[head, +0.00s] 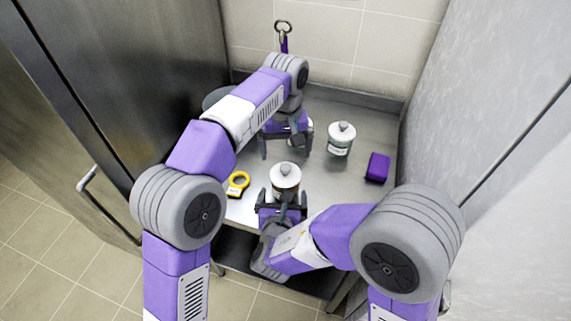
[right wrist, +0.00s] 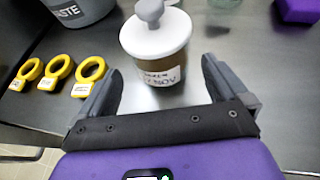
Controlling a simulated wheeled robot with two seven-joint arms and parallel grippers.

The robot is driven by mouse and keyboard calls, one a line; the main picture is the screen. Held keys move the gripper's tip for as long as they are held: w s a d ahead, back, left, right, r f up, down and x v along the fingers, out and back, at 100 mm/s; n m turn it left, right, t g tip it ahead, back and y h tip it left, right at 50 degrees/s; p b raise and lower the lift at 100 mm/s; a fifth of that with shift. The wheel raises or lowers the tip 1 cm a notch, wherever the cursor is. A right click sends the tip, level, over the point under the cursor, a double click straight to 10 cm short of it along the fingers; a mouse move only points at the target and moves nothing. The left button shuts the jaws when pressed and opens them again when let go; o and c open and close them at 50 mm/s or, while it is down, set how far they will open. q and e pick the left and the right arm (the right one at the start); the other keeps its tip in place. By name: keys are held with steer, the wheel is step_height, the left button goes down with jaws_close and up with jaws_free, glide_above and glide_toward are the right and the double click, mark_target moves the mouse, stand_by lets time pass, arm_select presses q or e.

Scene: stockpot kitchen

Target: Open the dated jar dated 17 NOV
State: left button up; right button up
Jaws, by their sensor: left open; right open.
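A jar with a white knobbed lid and brown contents (head: 285,177) stands upright near the counter's front; it also shows in the right wrist view (right wrist: 155,50). Its label has writing too blurred for me to read the date surely. My right gripper (head: 283,198) is open, its fingers on either side of this jar's near part, with gaps showing. A second white-lidded jar (head: 341,140) with a pale label stands further back to the right; its date is unreadable. My left gripper (head: 286,146) is open behind the front jar; what is under it is hidden.
Yellow rings with tags (right wrist: 52,73) lie left of the front jar. A grey waste bin (right wrist: 82,10) stands at back left, mostly behind my left arm in the head view. A purple block (head: 378,167) lies at right. Walls (head: 470,110) close in the counter.

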mark_target(286, 167)
arm_select(q)
steer(key=shift+s, duration=0.1)
arm_select(e)
steer(key=shift+w+d+f, duration=0.1)
steer(key=shift+w+f, duration=0.05)
steer(key=shift+w, duration=0.15)
arm_select(q)
steer(key=shift+s, duration=0.2)
arm_select(e)
steer(key=shift+x, duration=3.1)
steer(key=shift+c, duration=0.2)
steer(key=c, duration=1.2)
arm_select(q)
step_height(286, 167, up, 4)
steer(key=s+r+t, duration=0.1)
steer(key=s+t, duration=0.1)
steer(key=f, duration=0.4)
steer(key=w+f, duration=0.1)
steer(key=f, duration=0.3)
steer(key=w+f, duration=0.1)
steer(key=f, duration=0.3)
steer(key=shift+f, duration=0.1)
